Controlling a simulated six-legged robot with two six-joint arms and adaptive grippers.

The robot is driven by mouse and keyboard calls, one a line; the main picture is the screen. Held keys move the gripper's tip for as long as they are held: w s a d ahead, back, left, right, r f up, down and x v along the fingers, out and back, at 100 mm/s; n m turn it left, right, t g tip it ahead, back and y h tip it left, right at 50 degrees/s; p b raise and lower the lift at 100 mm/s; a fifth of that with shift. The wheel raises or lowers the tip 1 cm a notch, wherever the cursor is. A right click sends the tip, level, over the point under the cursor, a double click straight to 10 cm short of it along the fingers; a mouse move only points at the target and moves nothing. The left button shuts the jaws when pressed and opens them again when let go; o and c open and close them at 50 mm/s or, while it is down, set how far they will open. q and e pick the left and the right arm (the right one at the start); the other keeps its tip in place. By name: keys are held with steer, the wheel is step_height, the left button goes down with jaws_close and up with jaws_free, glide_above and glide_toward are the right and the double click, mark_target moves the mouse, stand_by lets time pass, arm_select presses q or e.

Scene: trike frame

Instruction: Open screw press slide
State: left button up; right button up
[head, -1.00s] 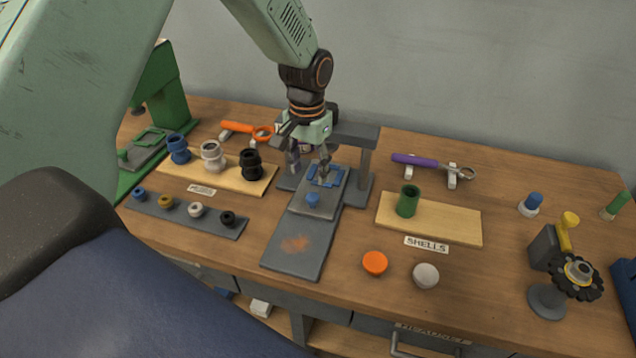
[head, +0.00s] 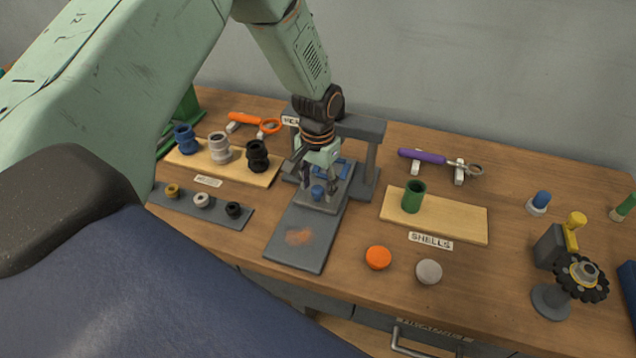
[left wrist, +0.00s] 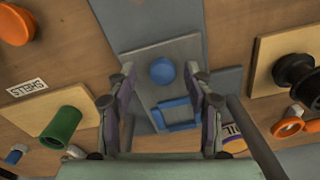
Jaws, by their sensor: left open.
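The press slide (head: 335,200) is a grey plate with a blue knob (head: 318,192) near its front and a blue frame (left wrist: 176,115) behind the knob. It sits under the grey press (head: 371,155), at the back of a long grey base plate (head: 305,238). My left gripper (head: 318,187) is open just above the slide. In the left wrist view the left gripper's (left wrist: 159,70) fingertips lie on either side of the knob, apart from it. I cannot tell whether they are down at knob height. My right gripper is not in view.
Left of the press are a board (head: 232,165) with several dark and light parts and an orange-handled tool (head: 245,119). On the right are a shells board (head: 450,217) with a green cup (head: 413,196), a purple-handled tool (head: 422,156) and orange and grey discs (head: 378,257).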

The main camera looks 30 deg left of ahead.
arm_select(q)
steer(key=shift+a, duration=0.1)
steer(key=shift+c, duration=0.2)
steer(key=shift+w+a+f, duration=0.1)
steer(key=shift+a, duration=0.05)
steer(key=c, duration=0.8)
jaws_close()
